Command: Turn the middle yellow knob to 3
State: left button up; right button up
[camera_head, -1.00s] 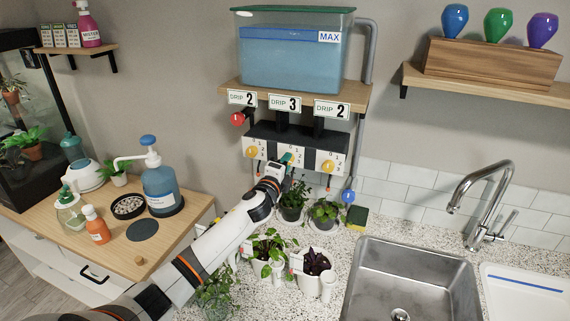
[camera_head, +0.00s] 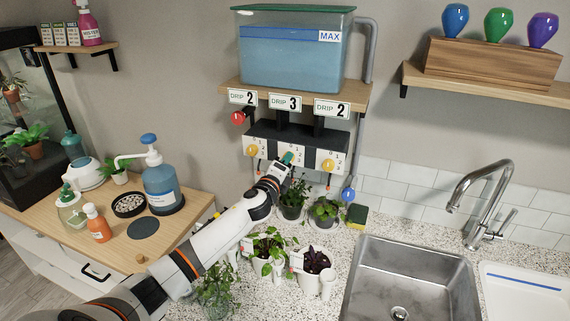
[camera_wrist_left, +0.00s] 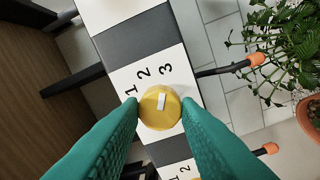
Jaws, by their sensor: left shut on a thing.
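The middle yellow knob (camera_wrist_left: 159,107) sits on a white panel marked 1, 2 and 3 in the left wrist view. Its white pointer bar points roughly toward the 3. My left gripper (camera_wrist_left: 160,112) has its teal fingers on either side of the knob, shut on it. In the head view my left gripper (camera_head: 287,160) is at the middle panel of the dispenser and mostly hides that knob. The left yellow knob (camera_head: 252,151) and right yellow knob (camera_head: 328,165) are free. My right gripper is not in view.
A blue water tank (camera_head: 290,58) stands on a shelf above, with DRIP signs 2, 3 and 2 under it. Potted plants (camera_head: 292,212) stand below the dispenser. A sink (camera_head: 410,280) is at the right. A pump bottle (camera_head: 160,185) stands on the left wooden counter.

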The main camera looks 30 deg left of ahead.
pick_arm(q)
jog(key=o, duration=1)
jog(key=shift+s, duration=0.1)
jog(key=b+v, duration=0.2)
jog(key=v, duration=0.9)
jog(key=shift+s, duration=0.4)
